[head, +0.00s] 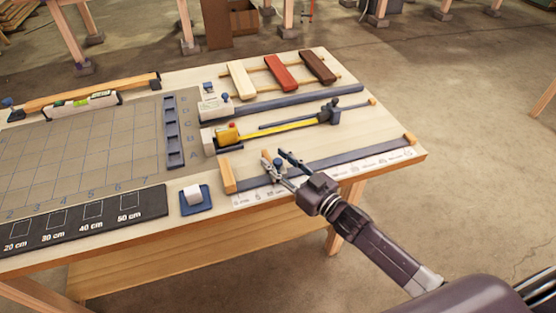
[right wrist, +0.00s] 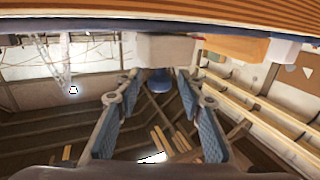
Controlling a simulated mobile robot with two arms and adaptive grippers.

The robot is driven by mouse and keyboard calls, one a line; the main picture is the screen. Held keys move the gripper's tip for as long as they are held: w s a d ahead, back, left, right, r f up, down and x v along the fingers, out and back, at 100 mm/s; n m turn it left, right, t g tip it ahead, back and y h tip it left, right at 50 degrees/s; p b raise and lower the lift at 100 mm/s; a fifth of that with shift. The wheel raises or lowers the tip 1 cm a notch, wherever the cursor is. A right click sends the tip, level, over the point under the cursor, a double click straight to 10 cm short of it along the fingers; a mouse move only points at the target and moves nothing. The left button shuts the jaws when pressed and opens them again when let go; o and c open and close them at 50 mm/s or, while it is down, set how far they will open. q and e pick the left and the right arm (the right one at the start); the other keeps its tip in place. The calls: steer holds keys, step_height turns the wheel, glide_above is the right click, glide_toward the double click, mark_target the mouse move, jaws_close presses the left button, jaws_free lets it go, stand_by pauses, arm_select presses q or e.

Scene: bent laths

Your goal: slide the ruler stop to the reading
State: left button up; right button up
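The ruler is a long dark bar (head: 345,159) along the table's front right edge, with an orange block at each end. The stop, a pale block (right wrist: 163,47) with a blue knob (right wrist: 159,81), shows in the right wrist view. In the head view it is mostly hidden by my right gripper (head: 273,156), near the ruler's left end. In the right wrist view my right gripper (right wrist: 160,79) is open, its blue-padded fingers on either side of the knob with gaps visible. Marks on the pale strip (head: 262,196) are too small to read. My left gripper is not in view.
An orange end block (head: 228,176) stands just left of the gripper. Behind the ruler lie a yellow tape (head: 275,130) and another dark bar (head: 300,101). A blue tray (head: 196,207) holds a white block. The ruler's right stretch looks clear.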

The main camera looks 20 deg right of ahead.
steer(key=shift+c, duration=0.4)
jaws_close()
steer(key=shift+d, duration=0.1)
steer(key=d, duration=0.9)
steer(key=d+b, duration=0.1)
steer(key=d, duration=0.4)
steer(key=shift+w+d+f, duration=0.1)
steer(key=shift+w+d, duration=0.05)
steer(key=shift+w, duration=0.2)
steer(key=d+b, duration=0.2)
steer(key=d, duration=0.5)
steer(key=d+b, duration=0.3)
steer(key=d, duration=0.5)
steer(key=shift+w+d+r, duration=0.2)
steer(key=shift+d, duration=0.1)
